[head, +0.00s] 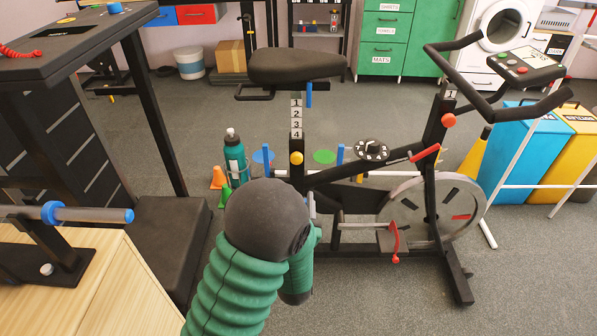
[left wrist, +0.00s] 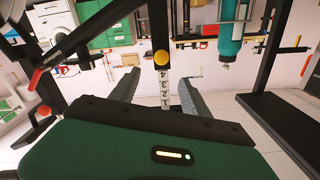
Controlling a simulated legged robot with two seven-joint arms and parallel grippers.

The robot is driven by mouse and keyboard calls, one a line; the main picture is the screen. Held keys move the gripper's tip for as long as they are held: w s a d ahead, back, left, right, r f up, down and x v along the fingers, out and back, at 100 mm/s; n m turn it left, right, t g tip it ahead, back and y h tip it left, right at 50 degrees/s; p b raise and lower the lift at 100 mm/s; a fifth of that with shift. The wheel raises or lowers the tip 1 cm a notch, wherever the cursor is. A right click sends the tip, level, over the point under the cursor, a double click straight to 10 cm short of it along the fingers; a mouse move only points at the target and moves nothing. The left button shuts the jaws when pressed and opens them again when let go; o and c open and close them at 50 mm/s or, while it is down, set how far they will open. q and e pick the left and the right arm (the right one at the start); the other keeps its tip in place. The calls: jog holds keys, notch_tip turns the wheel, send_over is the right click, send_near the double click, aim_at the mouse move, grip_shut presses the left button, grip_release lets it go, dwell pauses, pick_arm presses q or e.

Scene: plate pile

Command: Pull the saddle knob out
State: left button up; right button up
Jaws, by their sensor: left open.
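The yellow saddle knob (head: 296,158) sits on the front of the seat post, below the number strip (head: 296,118) marked 1 to 4. The black saddle (head: 296,66) is on top of the post. My left arm comes up from the bottom of the head view, and its dark round joint hides most of the gripper there. In the left wrist view, my left gripper (left wrist: 157,82) is open and empty. The knob (left wrist: 161,58) shows upside down beyond the two grey fingers, roughly between them and apart from them. My right gripper is not in view.
The exercise bike's frame, handlebar (head: 500,100) and flywheel (head: 432,207) extend right. A red knob (head: 448,120) is on the handlebar post. A teal bottle (head: 235,157) and small cones (head: 219,178) stand left of the post. A wooden cabinet (head: 95,285) is lower left.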

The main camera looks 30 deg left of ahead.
aim_at(297, 160)
pick_arm(q)
jog(key=b+x, duration=0.5)
jog(key=x, duration=1)
jog(key=shift+w+a+r, duration=0.1)
jog(key=shift+w+a, duration=0.1)
jog(key=shift+a, duration=0.05)
jog(key=shift+c, duration=0.2)
grip_shut()
